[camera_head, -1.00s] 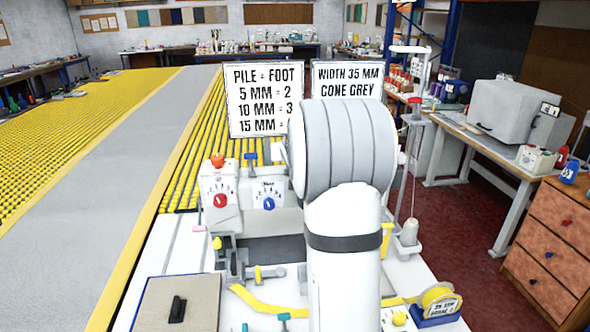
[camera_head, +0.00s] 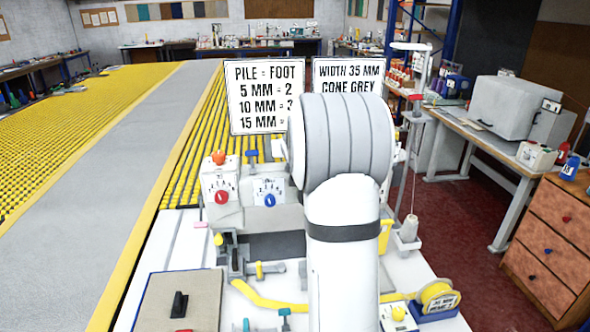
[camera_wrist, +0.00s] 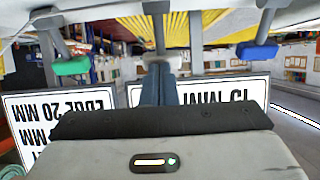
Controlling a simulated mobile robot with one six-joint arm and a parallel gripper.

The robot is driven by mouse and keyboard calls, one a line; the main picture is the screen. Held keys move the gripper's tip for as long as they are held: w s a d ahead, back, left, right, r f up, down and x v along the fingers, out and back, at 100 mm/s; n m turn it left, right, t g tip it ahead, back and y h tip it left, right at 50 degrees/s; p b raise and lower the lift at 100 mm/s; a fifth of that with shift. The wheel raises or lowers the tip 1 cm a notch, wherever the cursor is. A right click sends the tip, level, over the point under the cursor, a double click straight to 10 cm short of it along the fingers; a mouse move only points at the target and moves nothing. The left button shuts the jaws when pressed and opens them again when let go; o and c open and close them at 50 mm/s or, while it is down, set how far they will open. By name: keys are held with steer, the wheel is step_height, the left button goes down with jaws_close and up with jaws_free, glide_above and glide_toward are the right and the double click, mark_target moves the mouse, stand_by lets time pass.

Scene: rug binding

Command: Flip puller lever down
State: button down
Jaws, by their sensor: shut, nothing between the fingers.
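In the wrist view, which looks upside down, my gripper (camera_wrist: 159,88) is shut and empty, its dark fingers side by side. Their tips are close to a pale grey-tipped lever (camera_wrist: 160,60) at the top centre; contact cannot be told. A green-tipped lever (camera_wrist: 70,66) is to the left and a blue-tipped lever (camera_wrist: 257,52) to the right. None carries a readable label, so which is the puller lever cannot be told. In the head view my arm hides the gripper and part of the white sewing machine (camera_head: 221,208).
The machine has a red dial (camera_head: 221,197) and a blue dial (camera_head: 269,200). A pile-foot sign (camera_head: 265,97) and a width sign (camera_head: 347,76) stand behind it. A thread cone (camera_head: 409,230) and yellow tape roll (camera_head: 437,296) are to the right. A yellow roller table (camera_head: 60,120) lies left.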

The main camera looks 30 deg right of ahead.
steer(key=shift+s+r, duration=0.1)
steer(key=shift+s+a+r, duration=0.15)
steer(key=shift+s+a, duration=0.1)
steer(key=r+p+v, duration=0.1)
steer(key=p+v, duration=0.1)
steer(key=v, duration=1.1)
steer(key=shift+w+d, duration=0.15)
steer(key=shift+w, duration=0.05)
